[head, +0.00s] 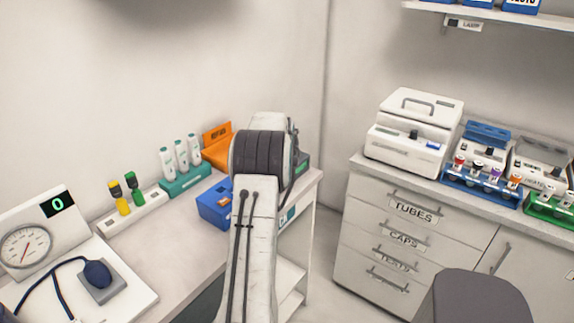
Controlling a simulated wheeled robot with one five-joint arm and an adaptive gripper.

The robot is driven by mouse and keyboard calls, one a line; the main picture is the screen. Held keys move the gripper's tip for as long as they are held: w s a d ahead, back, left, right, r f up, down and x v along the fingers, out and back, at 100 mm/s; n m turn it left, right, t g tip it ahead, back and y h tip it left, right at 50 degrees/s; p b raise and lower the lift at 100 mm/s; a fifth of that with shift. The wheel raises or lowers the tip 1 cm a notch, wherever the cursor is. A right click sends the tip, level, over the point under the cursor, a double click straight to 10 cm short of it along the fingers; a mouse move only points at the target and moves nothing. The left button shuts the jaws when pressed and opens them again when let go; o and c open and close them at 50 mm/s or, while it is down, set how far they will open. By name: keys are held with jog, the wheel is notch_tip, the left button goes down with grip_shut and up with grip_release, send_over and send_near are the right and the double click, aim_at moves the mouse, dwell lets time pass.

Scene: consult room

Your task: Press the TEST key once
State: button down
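I cannot make out a TEST key in the head view. My arm stands across the middle of the picture and hides the back right part of the left counter (180,244). My gripper does not show; it is hidden beyond my arm's dark ribbed joint. A dark device with a green part (302,161) peeks out just right of that joint. Most of it is covered, so I cannot tell whether it carries the key or whether my gripper touches it.
A blue box (213,204), a teal stand (186,181) and an orange holder (216,152) stand left of my arm. A pressure gauge (27,246) is at far left. The right cabinet (412,238) bears white machines and tube racks. A dark chair (472,298) is at the bottom right.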

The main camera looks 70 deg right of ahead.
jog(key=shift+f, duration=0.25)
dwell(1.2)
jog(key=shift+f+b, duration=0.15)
jog(key=shift+b, duration=0.35)
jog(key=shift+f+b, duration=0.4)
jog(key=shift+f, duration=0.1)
dwell(0.7)
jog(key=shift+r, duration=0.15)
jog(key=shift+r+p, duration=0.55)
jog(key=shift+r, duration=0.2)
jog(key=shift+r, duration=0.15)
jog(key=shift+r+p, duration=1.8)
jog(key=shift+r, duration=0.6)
